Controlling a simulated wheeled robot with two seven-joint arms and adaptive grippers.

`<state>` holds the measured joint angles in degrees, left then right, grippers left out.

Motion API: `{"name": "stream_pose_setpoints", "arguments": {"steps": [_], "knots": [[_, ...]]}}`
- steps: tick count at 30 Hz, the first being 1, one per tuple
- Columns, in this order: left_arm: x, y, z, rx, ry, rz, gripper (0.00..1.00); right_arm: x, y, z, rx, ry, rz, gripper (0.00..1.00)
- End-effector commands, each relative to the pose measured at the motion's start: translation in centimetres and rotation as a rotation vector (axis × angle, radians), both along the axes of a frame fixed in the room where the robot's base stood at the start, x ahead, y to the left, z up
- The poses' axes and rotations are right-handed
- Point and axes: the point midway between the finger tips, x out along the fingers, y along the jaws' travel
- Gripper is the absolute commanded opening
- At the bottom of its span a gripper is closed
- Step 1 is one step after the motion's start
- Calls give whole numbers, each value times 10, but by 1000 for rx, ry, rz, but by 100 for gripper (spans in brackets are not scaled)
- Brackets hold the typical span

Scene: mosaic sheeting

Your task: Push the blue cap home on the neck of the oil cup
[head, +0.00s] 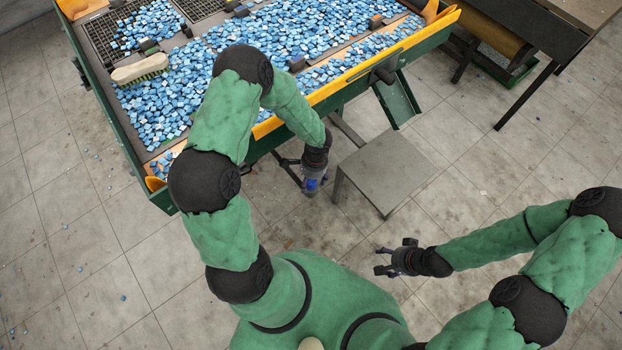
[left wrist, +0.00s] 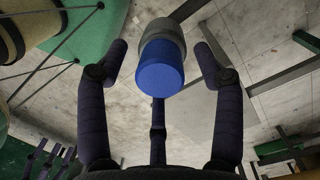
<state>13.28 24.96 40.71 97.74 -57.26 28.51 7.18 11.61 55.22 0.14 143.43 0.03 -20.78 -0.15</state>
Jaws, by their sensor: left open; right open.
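The blue cap (left wrist: 161,66) is in the middle of the left wrist view, in line with a grey round body (left wrist: 163,34) that looks like the oil cup. The neck is hidden, so I cannot tell how far on the cap sits. My left gripper (head: 313,174) is open, its fingers on either side of the cap with visible gaps. In the head view the blue cap (head: 311,184) is a small spot at that gripper, beside the table's front. My right gripper (head: 380,260) is open and empty over the floor.
A green-framed sorting table (head: 135,135) with an orange edge holds many blue tiles and a brush (head: 140,69). A grey stool (head: 388,165) stands just right of my left gripper. A dark table (head: 535,35) stands at the upper right. The floor around my right gripper is clear.

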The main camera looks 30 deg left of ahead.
Motion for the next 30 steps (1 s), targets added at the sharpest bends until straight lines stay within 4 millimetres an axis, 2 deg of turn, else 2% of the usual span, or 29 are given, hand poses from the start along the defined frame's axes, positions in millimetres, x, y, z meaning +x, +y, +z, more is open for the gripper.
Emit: {"name": "stream_pose_setpoints", "arguments": {"steps": [4,7,15,21,30], "knots": [[1,0,7,1,-2,1,67,0,0,0,0,0,0,62],[3,-1,19,2,-3,0,67,0,0,0,0,0,0,62],[8,-3,72,2,-5,0,67,0,0,0,0,0,0,62],[10,-5,104,1,-3,1,67,0,0,0,0,0,0,62],[11,-6,119,0,0,-1,67,0,0,0,0,0,0,62]]}}
